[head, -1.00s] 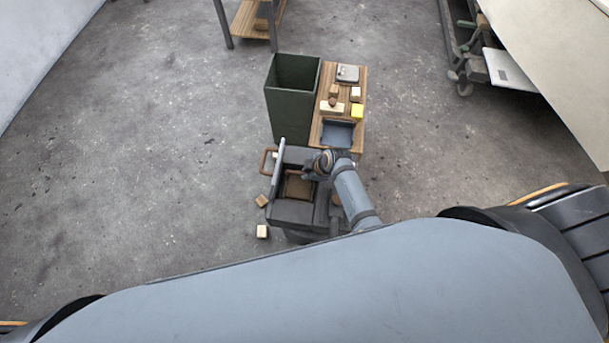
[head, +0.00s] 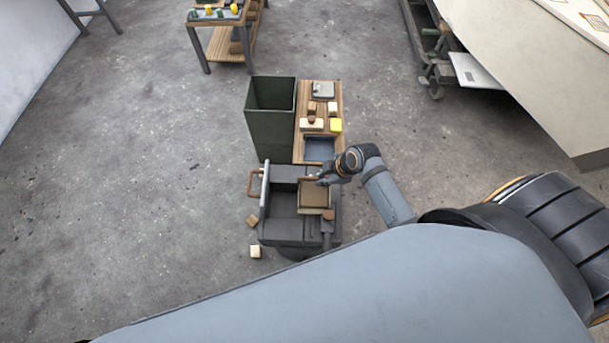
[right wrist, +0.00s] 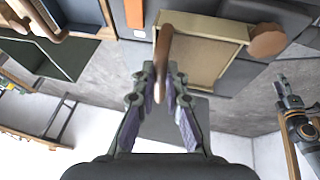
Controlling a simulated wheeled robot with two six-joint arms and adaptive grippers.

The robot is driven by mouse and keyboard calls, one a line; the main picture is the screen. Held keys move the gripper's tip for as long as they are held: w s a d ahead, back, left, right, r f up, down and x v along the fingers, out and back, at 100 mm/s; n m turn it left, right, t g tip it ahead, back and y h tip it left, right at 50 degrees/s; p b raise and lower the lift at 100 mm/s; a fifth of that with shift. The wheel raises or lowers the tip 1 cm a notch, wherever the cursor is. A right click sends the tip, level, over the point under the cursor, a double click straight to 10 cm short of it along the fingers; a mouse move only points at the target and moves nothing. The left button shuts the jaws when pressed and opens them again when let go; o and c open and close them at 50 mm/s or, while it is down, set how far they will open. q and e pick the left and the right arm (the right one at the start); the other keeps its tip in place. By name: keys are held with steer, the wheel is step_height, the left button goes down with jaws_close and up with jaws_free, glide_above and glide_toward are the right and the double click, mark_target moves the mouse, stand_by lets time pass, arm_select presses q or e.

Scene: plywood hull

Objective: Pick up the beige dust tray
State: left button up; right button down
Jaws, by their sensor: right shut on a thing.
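The beige dust tray (head: 314,197) is a shallow open box with a brown handle. It appears lifted clear of the dark grey machine (head: 283,206). My right gripper (head: 323,181) is at its far edge in the head view. In the right wrist view, my right gripper (right wrist: 162,78) is shut on the brown handle (right wrist: 163,50), with the tray (right wrist: 208,55) hanging beside it. An arm with a gripper, apparently my left (right wrist: 285,95), shows at the right of the wrist view; its jaws are too small to judge.
A tall green bin (head: 270,125) stands behind the machine. Loose blocks (head: 255,251) lie on the floor left of the machine. Open floor lies to the left.

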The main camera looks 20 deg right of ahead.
steer(key=s+d, duration=0.4)
steer(key=d, duration=0.5)
steer(key=shift+d, duration=0.25)
